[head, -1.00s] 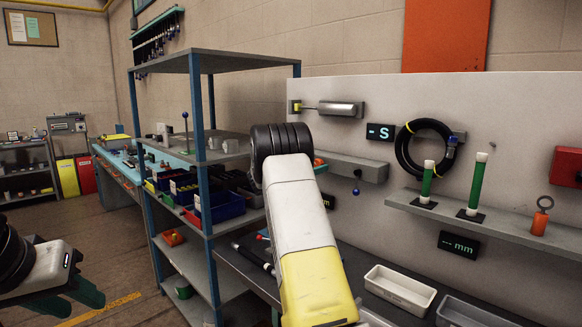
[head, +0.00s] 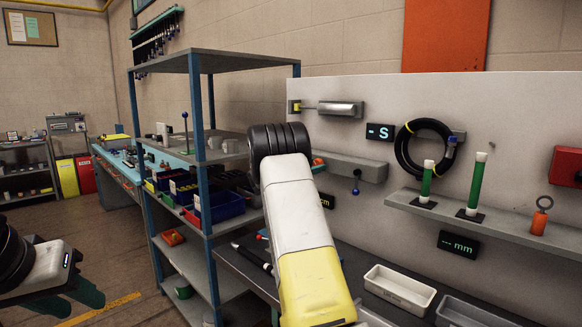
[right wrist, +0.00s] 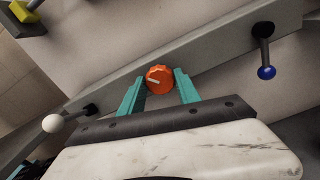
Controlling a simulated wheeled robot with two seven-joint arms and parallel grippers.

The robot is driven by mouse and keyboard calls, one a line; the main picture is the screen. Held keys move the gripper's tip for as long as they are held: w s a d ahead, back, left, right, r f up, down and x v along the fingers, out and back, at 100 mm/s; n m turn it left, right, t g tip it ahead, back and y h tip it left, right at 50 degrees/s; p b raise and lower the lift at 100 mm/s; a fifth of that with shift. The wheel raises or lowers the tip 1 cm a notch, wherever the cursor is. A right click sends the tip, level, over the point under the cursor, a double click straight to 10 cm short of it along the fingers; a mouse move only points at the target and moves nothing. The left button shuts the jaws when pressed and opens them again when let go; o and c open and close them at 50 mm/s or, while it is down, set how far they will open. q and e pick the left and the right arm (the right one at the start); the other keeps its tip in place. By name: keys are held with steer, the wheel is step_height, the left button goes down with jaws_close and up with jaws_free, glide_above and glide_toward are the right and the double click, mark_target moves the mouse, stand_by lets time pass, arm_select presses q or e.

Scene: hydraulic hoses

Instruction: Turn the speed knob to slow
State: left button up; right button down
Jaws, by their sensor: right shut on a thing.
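The speed knob appears to be the round orange knob (right wrist: 159,79) on a grey rail (right wrist: 220,48), in the right wrist view. Its white pointer mark points left in that view. My right gripper (right wrist: 159,76) has its teal fingers on either side of the knob and is shut on it. In the head view my right forearm hides most of this place; a bit of orange (head: 318,161) shows beside it, and I cannot tell if it is the knob. My left gripper (head: 68,300) is at the lower left, fingers apart, empty.
On the rail, a white-ball lever (right wrist: 54,123) and a blue-ball lever (right wrist: 266,71) stand on either side of the knob. A black hose coil (head: 402,150) hangs on the panel (head: 350,95). A white bin (head: 400,290) stands on the bench below. A shelf unit (head: 205,115) is left.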

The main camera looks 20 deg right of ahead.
steer(key=shift+f+m, duration=0.1)
steer(key=shift+m, duration=10.1)
steer(key=c, duration=0.9)
jaws_free()
steer(key=shift+o, duration=0.2)
steer(key=shift+a, duration=0.15)
steer(key=v, duration=0.7)
steer(key=shift+s+a, duration=0.15)
steer(key=shift+a, duration=0.05)
